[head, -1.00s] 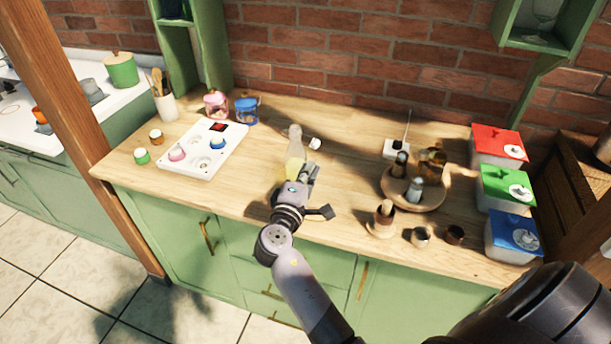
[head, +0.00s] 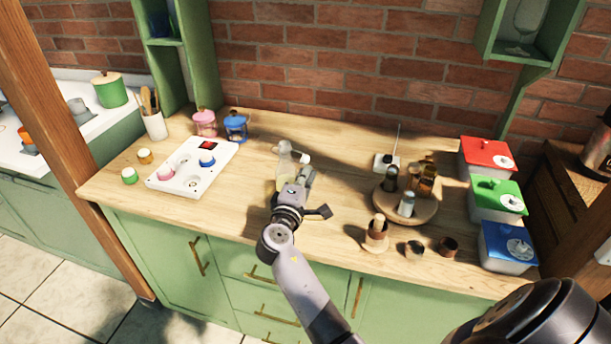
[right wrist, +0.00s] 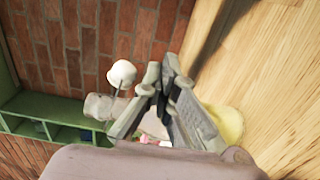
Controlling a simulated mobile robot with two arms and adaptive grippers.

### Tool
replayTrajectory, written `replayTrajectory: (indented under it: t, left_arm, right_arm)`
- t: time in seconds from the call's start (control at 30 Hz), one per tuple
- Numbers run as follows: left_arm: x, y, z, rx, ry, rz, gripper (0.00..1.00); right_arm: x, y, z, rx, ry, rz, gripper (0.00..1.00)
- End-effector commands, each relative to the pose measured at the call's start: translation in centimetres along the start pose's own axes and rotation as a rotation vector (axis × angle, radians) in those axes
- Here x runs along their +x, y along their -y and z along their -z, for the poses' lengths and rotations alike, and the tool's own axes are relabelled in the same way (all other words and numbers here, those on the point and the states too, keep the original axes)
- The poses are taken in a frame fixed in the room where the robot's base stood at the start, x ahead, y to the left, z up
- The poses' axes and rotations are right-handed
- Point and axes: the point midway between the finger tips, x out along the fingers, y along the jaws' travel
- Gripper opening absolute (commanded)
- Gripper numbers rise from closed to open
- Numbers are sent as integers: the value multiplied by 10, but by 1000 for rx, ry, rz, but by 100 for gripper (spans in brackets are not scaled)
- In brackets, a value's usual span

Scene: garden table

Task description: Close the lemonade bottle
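The lemonade bottle (head: 284,172) stands upright on the wooden counter, clear at the neck with pale yellow drink below. Its white cap (head: 304,158) hangs out to the right of the neck, off the mouth; it also shows in the right wrist view (right wrist: 122,72), on a thin wire. My right gripper (head: 307,176) is at the front right of the bottle, just below the cap, and hides part of the bottle. In the right wrist view its fingertips (right wrist: 161,72) are close together with nothing seen between them, beside the cap. My left gripper is not in view.
Right of the bottle are a round wooden tray (head: 413,212) with shakers and lidded red (head: 486,160), green (head: 497,200) and blue (head: 508,250) boxes. A white panel (head: 187,190) with coloured knobs and two jars lie left. Counter between bottle and tray is mostly clear.

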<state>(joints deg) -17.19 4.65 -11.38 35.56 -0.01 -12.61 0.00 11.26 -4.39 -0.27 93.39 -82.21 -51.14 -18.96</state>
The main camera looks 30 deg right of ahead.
Motion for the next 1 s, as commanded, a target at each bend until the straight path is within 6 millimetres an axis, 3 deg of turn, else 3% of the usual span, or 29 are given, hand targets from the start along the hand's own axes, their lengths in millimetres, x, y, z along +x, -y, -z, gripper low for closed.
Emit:
replayTrajectory:
  t: [1.0]
  left_arm:
    - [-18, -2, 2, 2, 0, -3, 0]
  right_arm:
    - [0, -20, -9, -2, 0, 0, 0]
